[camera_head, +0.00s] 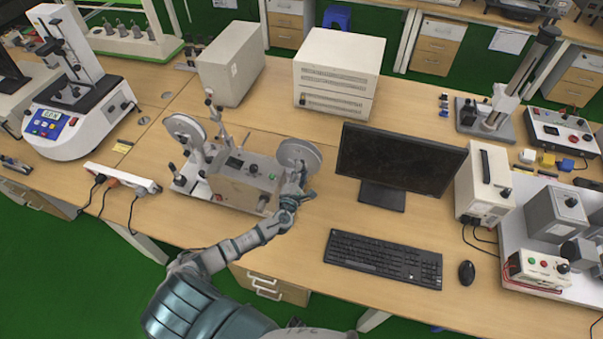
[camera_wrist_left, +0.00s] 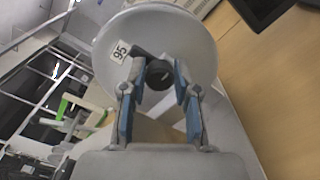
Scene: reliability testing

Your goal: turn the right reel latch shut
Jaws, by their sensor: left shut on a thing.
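The reel machine (camera_head: 240,178) stands on the bench with a left reel (camera_head: 184,131) and a right reel (camera_head: 300,152). My left gripper (camera_head: 298,178) is at the front of the right reel, and my arm hides part of the machine's right end. In the left wrist view, the grey right reel (camera_wrist_left: 190,40) with a "95" label fills the upper middle. The dark round latch (camera_wrist_left: 159,74) at its hub lies between the blue-padded fingers of my left gripper (camera_wrist_left: 158,82), which is shut on it. My right gripper is not in view.
A monitor (camera_head: 400,160) stands close to the right of the machine, with a keyboard (camera_head: 384,258) and mouse (camera_head: 466,272) in front. A power strip (camera_head: 122,178) lies to the left. White cabinets (camera_head: 338,72) stand behind.

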